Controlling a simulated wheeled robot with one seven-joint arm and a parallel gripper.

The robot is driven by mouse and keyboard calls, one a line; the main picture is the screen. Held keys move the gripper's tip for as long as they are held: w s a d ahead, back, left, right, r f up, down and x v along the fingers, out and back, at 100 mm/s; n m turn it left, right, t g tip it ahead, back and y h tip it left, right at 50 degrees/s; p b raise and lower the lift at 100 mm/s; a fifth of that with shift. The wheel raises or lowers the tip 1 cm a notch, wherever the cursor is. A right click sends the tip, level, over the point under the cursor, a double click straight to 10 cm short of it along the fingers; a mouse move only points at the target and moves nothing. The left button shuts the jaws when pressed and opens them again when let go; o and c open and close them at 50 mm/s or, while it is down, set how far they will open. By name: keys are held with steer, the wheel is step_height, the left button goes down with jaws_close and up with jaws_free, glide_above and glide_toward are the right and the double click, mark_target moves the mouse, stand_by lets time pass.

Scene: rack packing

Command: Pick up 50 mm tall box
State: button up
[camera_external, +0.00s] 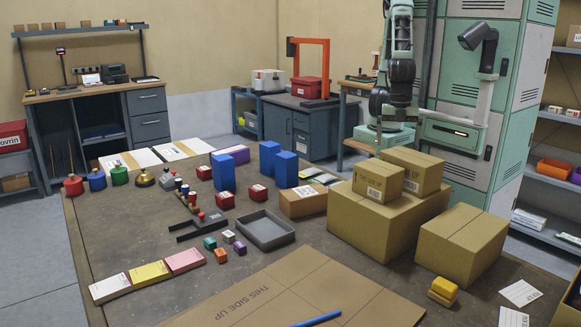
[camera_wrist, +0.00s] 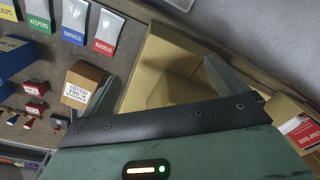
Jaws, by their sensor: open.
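No box is marked as 50 mm tall, so I cannot tell which one the task means. Candidates on the table are small red boxes (camera_external: 258,193), upright blue boxes (camera_external: 223,173), a purple box (camera_external: 236,155) and a small cardboard box (camera_external: 302,203). In the wrist view, a labelled cardboard box (camera_wrist: 85,78), a red box (camera_wrist: 36,88) and a blue box (camera_wrist: 12,57) are left of my gripper. My gripper (camera_wrist: 162,68) is open and empty, its fingers wide apart above larger cardboard boxes (camera_wrist: 185,60).
Large cardboard boxes (camera_external: 462,245) crowd the table's right side, with smaller ones (camera_external: 412,170) stacked on top. A grey tray (camera_external: 264,232) and a black rack (camera_external: 200,228) stand mid-table. A flat cardboard sheet (camera_external: 310,290) covers the front. Bare tabletop (camera_external: 130,235) shows at left.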

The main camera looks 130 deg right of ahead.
steer(key=shift+c, duration=0.7)
steer(key=shift+d, duration=0.1)
